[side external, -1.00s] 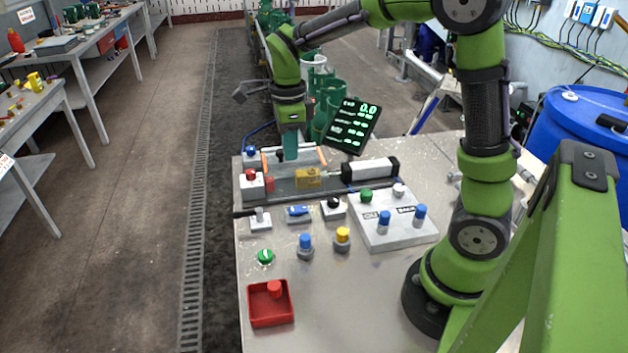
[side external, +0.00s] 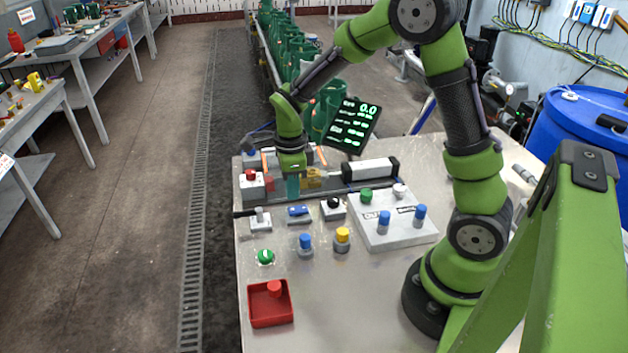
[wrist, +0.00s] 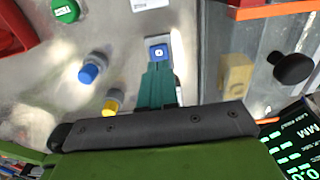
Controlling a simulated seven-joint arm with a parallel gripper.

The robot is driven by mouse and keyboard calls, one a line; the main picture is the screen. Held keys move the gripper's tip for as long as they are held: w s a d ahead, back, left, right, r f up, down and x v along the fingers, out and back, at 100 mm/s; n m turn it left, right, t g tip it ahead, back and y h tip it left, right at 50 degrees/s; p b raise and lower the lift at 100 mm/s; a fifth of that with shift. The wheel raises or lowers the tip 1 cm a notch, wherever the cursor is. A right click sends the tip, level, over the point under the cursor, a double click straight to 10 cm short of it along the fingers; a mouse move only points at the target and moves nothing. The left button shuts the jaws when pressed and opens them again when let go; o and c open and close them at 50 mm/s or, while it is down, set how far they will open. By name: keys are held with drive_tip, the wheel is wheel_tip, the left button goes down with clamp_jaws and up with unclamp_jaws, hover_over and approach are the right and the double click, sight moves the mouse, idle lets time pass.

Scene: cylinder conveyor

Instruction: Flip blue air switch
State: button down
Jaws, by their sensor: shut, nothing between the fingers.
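The blue air switch (side external: 298,210) is a small blue lever on a grey base, lying among the controls on the table. In the wrist view its blue face (wrist: 159,51) shows just beyond my fingertips. My gripper (side external: 293,196) points down just behind the switch in the side view, in front of the yellow block. The teal fingers (wrist: 159,68) are shut and empty. They hide part of the switch base in the wrist view, and I cannot tell whether they touch it.
A black knob (side external: 333,202) stands to the right of the switch and a grey-topped control (side external: 260,218) to the left. Blue (side external: 305,242) and yellow (side external: 342,236) buttons stand in front. A red button box (side external: 252,178) and yellow block (side external: 313,178) are behind.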

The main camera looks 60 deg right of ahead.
sight(293, 209)
drive_tip(key=shift+f, duration=1.8)
